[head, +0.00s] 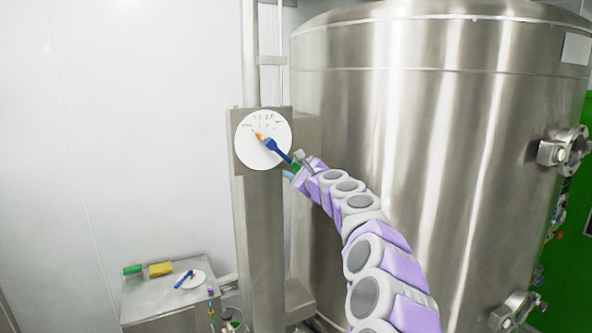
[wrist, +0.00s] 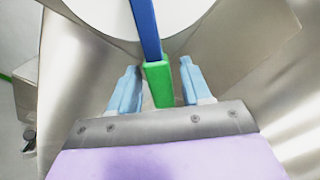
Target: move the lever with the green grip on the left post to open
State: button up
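The lever is a blue bar (head: 277,150) with an orange tip (head: 260,136) pointing up-left on a white round dial (head: 249,147) on the metal post. Its green grip (head: 295,166) is at the lower-right end, partly hidden by my gripper (head: 291,170) in the head view. In the wrist view, the blue bar (wrist: 146,28) runs down to the green grip (wrist: 158,84). The two light-blue fingers of my gripper (wrist: 158,70) stand apart on either side of the green grip, with gaps showing on both sides. The small dial lettering is unreadable.
A large steel tank (head: 400,110) fills the right side, close to my arm. White wall lies left of the post.

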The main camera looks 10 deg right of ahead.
grip_shut()
jog(key=shift+a+f, duration=0.1)
dwell(0.4)
